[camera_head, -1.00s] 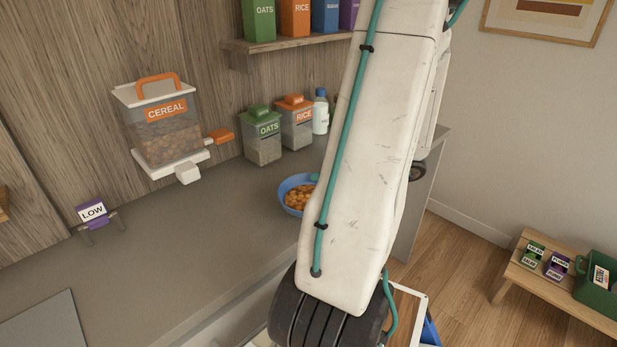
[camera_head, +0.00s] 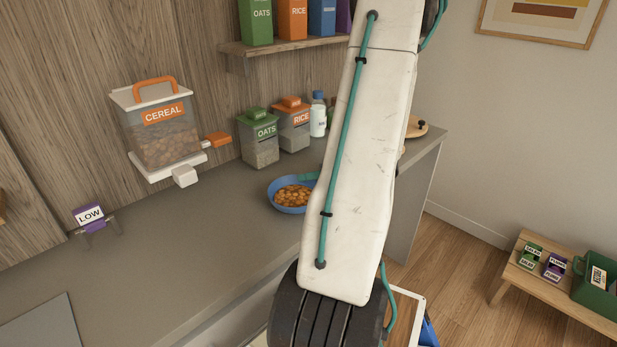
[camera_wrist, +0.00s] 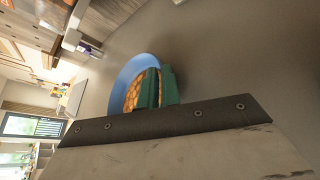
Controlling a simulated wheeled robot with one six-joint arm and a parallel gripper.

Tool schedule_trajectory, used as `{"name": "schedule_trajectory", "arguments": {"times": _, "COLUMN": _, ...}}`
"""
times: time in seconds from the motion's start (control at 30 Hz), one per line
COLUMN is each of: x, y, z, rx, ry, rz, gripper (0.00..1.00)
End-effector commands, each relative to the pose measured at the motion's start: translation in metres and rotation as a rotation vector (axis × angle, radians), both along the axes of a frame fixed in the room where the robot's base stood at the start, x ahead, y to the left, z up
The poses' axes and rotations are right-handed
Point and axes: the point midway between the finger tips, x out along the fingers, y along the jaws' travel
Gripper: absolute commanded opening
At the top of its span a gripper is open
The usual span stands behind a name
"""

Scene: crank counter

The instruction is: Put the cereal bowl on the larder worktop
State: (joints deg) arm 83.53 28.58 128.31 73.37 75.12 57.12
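The cereal bowl (camera_head: 288,207) is blue and holds orange-brown cereal. It is at the grey worktop (camera_head: 205,235), right of the cereal dispenser; I cannot tell whether it touches the surface. In the wrist view the bowl (camera_wrist: 122,82) is partly hidden by the green fingers of my gripper (camera_wrist: 159,88). The fingers are close together at the bowl's rim, one over the cereal and one outside, and look closed on it. In the head view my arm hides most of the gripper; one green finger shows at the bowl's far edge. No surface is labelled larder.
The cereal dispenser (camera_head: 160,135), oats canister (camera_head: 259,140), rice canister (camera_head: 292,128) and a bottle (camera_head: 318,117) stand along the wall. A low bench (camera_head: 520,277) stands at right. The front worktop is largely clear.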

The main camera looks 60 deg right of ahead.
Motion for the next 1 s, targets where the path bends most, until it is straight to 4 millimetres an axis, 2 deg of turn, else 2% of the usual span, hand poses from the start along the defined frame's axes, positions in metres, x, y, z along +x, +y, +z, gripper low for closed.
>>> {"name": "schedule_trajectory", "arguments": {"times": 0.03, "x": 0.000, "y": 0.000, "z": -0.001, "rx": 0.001, "ry": -0.001, "rz": -0.001, "gripper": 0.00}}
{"name": "schedule_trajectory", "arguments": {"times": 0.1, "x": 0.000, "y": 0.000, "z": -0.001, "rx": 0.000, "ry": 0.000, "rz": 0.000, "gripper": 0.22}}
{"name": "schedule_trajectory", "arguments": {"times": 0.13, "x": 0.000, "y": 0.000, "z": -0.001, "rx": 0.000, "ry": 0.000, "rz": 0.000, "gripper": 0.26}}
{"name": "schedule_trajectory", "arguments": {"times": 0.43, "x": 0.000, "y": 0.000, "z": 0.001, "rx": 0.000, "ry": 0.000, "rz": 0.000, "gripper": 0.26}}
{"name": "schedule_trajectory", "arguments": {"times": 0.53, "x": -0.007, "y": -0.003, "z": 0.003, "rx": -0.001, "ry": -0.001, "rz": -0.003, "gripper": 0.26}}
{"name": "schedule_trajectory", "arguments": {"times": 1.0, "x": -0.090, "y": -0.026, "z": 0.035, "rx": -0.001, "ry": 0.001, "rz": -0.003, "gripper": 0.26}}
